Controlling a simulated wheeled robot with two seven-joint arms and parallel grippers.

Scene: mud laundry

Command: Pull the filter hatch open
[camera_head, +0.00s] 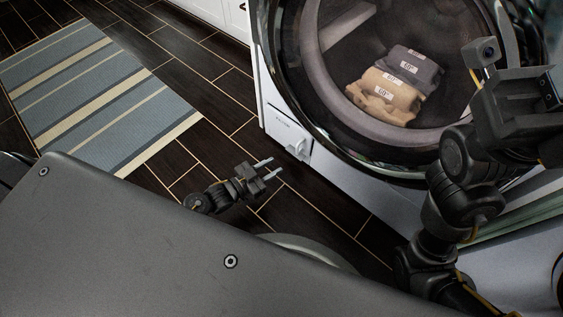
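The washing machine (340,192) has a large round dark door (335,120), with folded grey and tan cloths (390,92) showing through it. A blue and cream striped rug (95,90) lies on the dark tiled floor at the left.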

